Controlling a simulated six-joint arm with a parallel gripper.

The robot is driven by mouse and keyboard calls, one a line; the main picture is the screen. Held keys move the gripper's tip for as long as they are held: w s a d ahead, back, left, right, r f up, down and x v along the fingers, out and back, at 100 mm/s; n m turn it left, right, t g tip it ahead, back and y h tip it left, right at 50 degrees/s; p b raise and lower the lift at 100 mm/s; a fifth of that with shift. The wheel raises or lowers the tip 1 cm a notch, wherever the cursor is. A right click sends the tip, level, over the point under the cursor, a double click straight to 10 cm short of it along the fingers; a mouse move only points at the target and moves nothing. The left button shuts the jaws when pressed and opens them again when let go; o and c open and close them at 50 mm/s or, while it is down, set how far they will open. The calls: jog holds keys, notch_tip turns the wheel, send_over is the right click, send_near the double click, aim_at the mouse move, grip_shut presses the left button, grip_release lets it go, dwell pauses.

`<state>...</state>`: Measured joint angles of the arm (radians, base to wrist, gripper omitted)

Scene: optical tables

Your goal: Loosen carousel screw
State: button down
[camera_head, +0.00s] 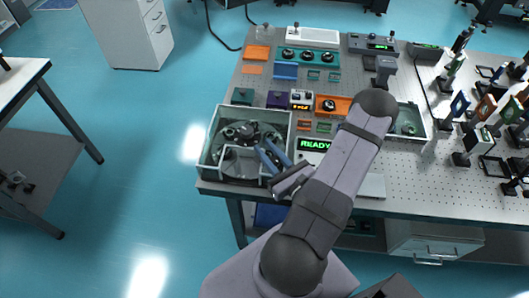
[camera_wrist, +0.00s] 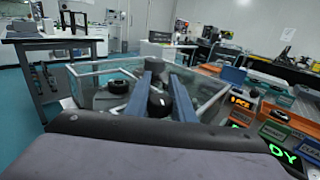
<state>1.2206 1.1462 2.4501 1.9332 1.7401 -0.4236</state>
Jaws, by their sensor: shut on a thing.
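The carousel is a dark round device with several black knobs (camera_head: 243,132), inside a clear-walled box (camera_head: 205,150) at the left front corner of the optical table. My gripper (camera_head: 268,154) reaches over the box's right front part with its blue fingers pointing in. In the wrist view, the two blue fingers of my gripper (camera_wrist: 161,90) stand on either side of a black knob-like screw (camera_wrist: 159,104) with a small white mark. The gripper is shut on this screw. Its lower part and the contact points are partly hidden by the fingers and the wrist.
A box with a green READY display (camera_head: 314,145) stands right of the carousel box, and it also shows in the wrist view. Small instruments fill the table behind, including an orange box with a black knob (camera_head: 332,105). Optics mounts (camera_head: 479,140) crowd the right side.

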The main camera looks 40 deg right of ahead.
jog(key=shift+d+m+h, duration=0.3)
jog(key=shift+m+h, duration=0.5)
jog(key=shift+h, duration=0.4)
jog(key=c, duration=1.5)
grip_release()
jog(key=shift+r, duration=0.1)
notch_tip(320, 180, up, 10)
jog(key=p, duration=0.8)
jog(key=shift+p, duration=0.3)
